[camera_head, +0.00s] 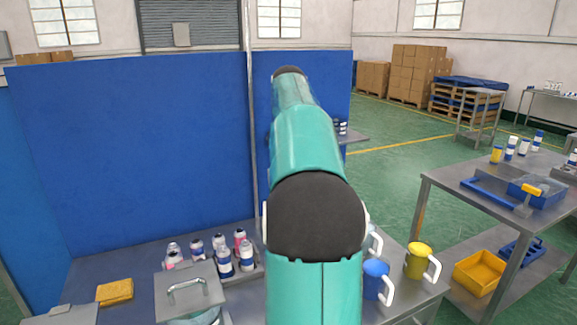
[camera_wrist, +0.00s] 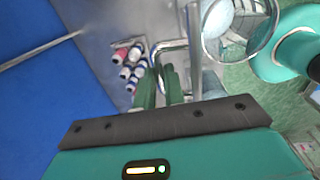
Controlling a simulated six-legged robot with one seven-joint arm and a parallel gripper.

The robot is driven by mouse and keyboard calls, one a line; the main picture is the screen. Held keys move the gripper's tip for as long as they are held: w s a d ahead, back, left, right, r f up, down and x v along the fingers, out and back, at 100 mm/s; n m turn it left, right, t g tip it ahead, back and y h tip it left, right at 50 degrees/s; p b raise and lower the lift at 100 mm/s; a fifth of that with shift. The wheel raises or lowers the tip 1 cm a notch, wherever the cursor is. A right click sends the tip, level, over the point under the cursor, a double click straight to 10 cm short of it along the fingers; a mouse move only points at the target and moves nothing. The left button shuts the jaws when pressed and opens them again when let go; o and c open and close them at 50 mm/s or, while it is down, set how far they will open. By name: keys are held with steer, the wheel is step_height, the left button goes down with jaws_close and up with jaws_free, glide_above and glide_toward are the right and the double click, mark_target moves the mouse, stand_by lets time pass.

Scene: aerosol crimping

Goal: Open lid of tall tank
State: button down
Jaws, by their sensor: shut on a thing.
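In the wrist view, the two green fingers of my gripper (camera_wrist: 160,85) are shut on the shiny bar handle (camera_wrist: 172,44) of a metal lid. The lid plate (camera_wrist: 196,45) appears nearly edge-on, just right of the handle. A round opening with a metal rim (camera_wrist: 208,38) lies right of the plate, apart from it; the lid looks tilted up from it. In the head view my arm fills the middle and hides my gripper and the tank it holds. A square grey lid with a bar handle (camera_head: 187,290) sits at lower left in that view, with no gripper on it.
Several small bottles (camera_head: 224,262) stand on the steel table (camera_head: 105,265) left of my arm. A yellow sponge-like block (camera_head: 115,291) lies farther left. A blue mug (camera_head: 376,279) and a yellow mug (camera_head: 418,261) stand right of my arm. A blue partition (camera_head: 150,150) closes off the back.

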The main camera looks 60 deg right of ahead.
steer(key=shift+w+d+f, duration=0.3)
steer(key=shift+w+f, duration=0.1)
steer(key=shift+w, duration=0.2)
steer(key=shift+w+d+f, duration=0.25)
steer(key=shift+w+f, duration=0.15)
steer(key=shift+w, duration=0.25)
steer(key=c, duration=1.5)
jaws_free()
steer(key=shift+o, duration=0.7)
steer(key=shift+w+d+f, duration=0.1)
steer(key=shift+w+f, duration=0.15)
steer(key=shift+w, duration=0.15)
steer(key=shift+s+r, duration=0.25)
steer(key=shift+s, duration=0.15)
steer(key=shift+c, duration=0.6)
steer(key=shift+r, duration=0.15)
